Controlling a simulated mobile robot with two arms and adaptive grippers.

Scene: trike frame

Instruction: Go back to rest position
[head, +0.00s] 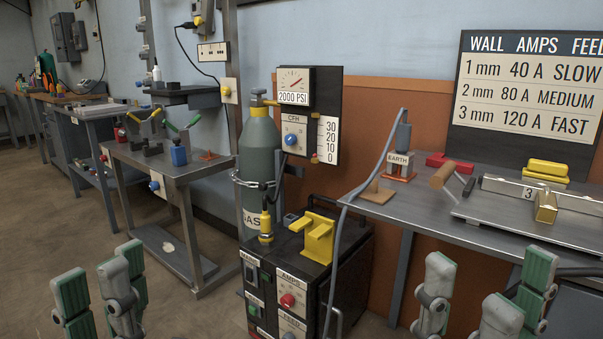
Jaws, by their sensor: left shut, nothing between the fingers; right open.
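My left gripper (103,285) shows at the bottom left, with grey links and green finger pads. It is shut with nothing held. My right gripper (487,290) shows at the bottom right, its fingers spread and empty. Both grippers point up in the picture, and neither appears to touch anything. The lower parts of both arms are cut off by the bottom edge.
A black welding machine (284,262) with a gas cylinder (259,150) stands between my grippers. A metal bench (480,220) with a steel bar and clamps is at the right. A work table (150,168) stands at the left. Bare floor (60,225) lies at the left.

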